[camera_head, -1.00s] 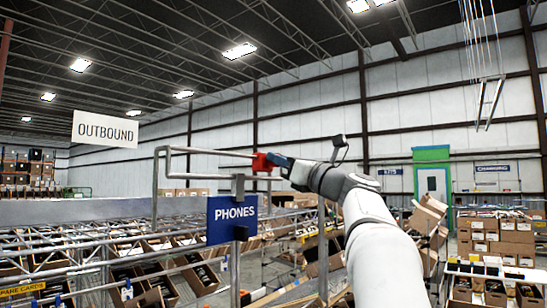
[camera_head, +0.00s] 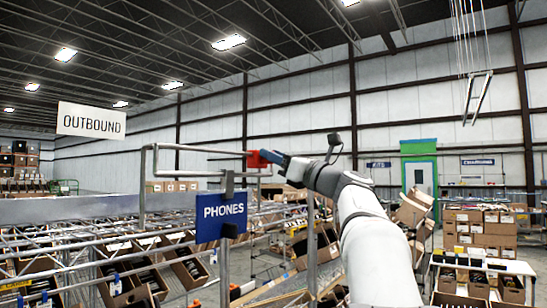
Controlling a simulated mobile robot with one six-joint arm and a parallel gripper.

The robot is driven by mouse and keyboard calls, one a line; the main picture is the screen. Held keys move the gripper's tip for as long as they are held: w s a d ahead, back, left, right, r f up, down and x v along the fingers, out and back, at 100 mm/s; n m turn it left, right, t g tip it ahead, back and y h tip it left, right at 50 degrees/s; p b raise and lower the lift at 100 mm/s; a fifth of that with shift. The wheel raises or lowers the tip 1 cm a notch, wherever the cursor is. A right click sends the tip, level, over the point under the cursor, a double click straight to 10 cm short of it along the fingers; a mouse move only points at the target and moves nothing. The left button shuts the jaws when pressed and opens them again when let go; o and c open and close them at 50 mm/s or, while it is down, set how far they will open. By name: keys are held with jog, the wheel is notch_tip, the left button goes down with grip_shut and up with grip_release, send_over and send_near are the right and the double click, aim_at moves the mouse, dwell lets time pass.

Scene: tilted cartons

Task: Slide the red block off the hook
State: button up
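The red block (camera_head: 256,159) is at the right end of the upper bar of the hook (camera_head: 200,149), a thin grey metal rod bent at the left. The bar's tip meets the block's left edge in the picture. I cannot tell whether the tip is still inside the block or just behind it.
A blue PHONES sign (camera_head: 221,217) on a post stands just below the hook. A lower grey rail (camera_head: 205,174) runs under the block. Racks with cartons (camera_head: 130,280) fill the lower left, and stacked cartons (camera_head: 482,235) stand at the right. Space above the block is clear.

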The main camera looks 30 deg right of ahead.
jog(key=b+v, duration=0.3)
jog(key=v, duration=0.4)
jog(key=shift+s, duration=0.4)
jog(key=shift+d+f, duration=0.15)
